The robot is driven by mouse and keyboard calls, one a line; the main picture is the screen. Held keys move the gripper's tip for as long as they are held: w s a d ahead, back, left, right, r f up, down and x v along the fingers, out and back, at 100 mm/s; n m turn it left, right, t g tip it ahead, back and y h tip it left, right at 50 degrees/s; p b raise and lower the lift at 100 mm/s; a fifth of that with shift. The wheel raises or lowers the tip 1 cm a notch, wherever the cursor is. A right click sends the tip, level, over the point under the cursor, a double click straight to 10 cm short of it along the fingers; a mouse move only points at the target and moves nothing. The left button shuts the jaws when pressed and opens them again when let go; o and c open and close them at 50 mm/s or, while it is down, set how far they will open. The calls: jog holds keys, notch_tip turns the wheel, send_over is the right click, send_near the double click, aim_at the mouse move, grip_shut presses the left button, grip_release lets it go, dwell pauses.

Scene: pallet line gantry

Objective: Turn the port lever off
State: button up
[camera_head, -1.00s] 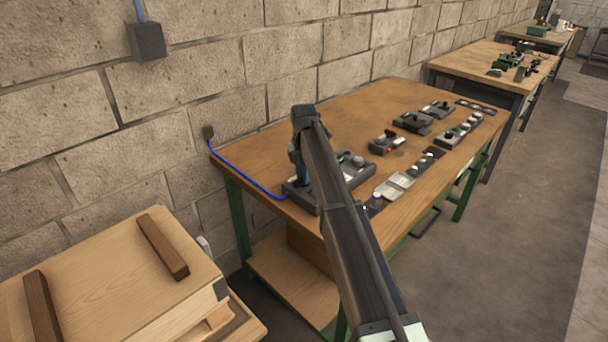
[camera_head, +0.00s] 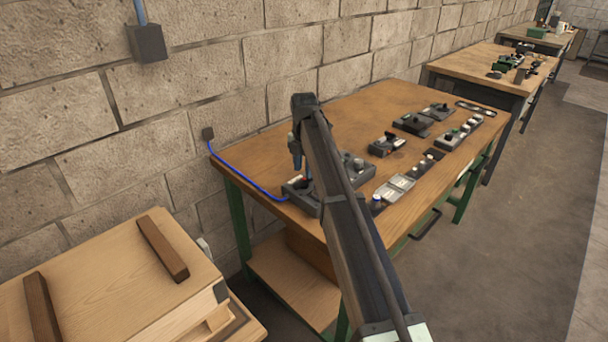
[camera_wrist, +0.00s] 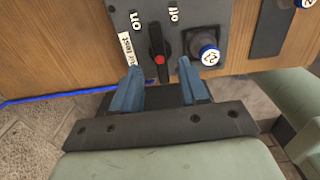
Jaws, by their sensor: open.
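In the wrist view a dark control panel (camera_wrist: 185,13) lies on the wooden table and carries a black lever (camera_wrist: 155,38) with a red spot near its lower end. The lever stands roughly upright in the picture, between a white "on" label to its left and an "off" label to its right. A "test" label is partly seen at left. My gripper (camera_wrist: 158,72) is open, with its blue fingers on either side of the lever's lower end; I cannot tell whether they touch it. In the head view my gripper (camera_head: 297,155) is over the panel (camera_head: 303,198), and my arm hides much there.
A blue cable (camera_head: 250,182) runs from the wall to the panel. Several other devices and a tray (camera_head: 394,188) lie farther along the table (camera_head: 345,115). A wooden box stands at lower left.

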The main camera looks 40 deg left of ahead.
aim_at(304, 179)
notch_tip(304, 179, up, 10)
dwell(0.4)
dwell(0.5)
